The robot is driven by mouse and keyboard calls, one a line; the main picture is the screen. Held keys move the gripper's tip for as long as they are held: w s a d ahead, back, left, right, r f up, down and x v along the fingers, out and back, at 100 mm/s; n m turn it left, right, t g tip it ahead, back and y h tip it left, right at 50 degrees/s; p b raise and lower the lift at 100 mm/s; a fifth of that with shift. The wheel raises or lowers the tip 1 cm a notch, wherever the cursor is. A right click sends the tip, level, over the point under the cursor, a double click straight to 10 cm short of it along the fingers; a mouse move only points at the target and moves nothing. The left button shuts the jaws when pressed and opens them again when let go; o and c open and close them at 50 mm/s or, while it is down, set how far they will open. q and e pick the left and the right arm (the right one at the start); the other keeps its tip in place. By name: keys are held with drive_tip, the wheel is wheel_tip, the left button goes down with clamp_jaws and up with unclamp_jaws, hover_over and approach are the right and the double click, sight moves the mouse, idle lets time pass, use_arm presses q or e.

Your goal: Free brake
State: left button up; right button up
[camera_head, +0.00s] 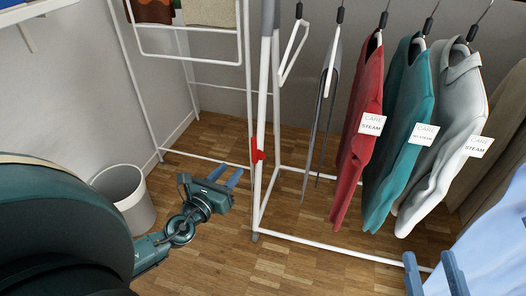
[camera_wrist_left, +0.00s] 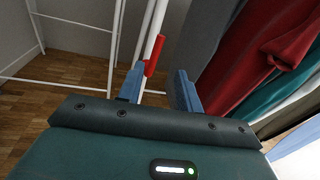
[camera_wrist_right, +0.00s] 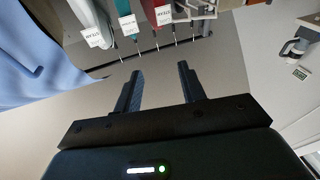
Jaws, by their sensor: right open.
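A small red lever (camera_head: 257,156), which looks like the brake, sits on the white upright post (camera_head: 262,100) of the clothes rack. My left gripper (camera_head: 226,176) is open and empty, to the left of the post and a little below the lever. In the left wrist view the red lever (camera_wrist_left: 153,55) shows just beyond and between the spread left fingers (camera_wrist_left: 158,86), apart from them. My right gripper (camera_head: 431,262) is at the lower right, far from the lever; in the right wrist view its fingers (camera_wrist_right: 160,82) are spread and empty.
Red (camera_head: 362,130), teal (camera_head: 402,135) and grey (camera_head: 440,135) garments with care tags hang right of the post. A light-blue cloth (camera_head: 495,245) is near my right gripper. A white bin (camera_head: 126,197) stands at left. The rack's low rail (camera_head: 340,249) crosses above the wooden floor.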

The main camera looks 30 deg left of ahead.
sight(252, 145)
use_arm(q)
drive_tip(key=shift+m, duration=0.7)
drive_tip(key=w, duration=0.9)
drive_tip(key=w+a, duration=0.1)
drive_tip(key=w, duration=0.4)
drive_tip(key=shift+w+f+b, duration=0.15)
drive_tip(key=shift+f+b, duration=0.05)
drive_tip(key=shift+b, duration=0.2)
drive_tip(key=shift+c, duration=0.5)
clamp_jaws()
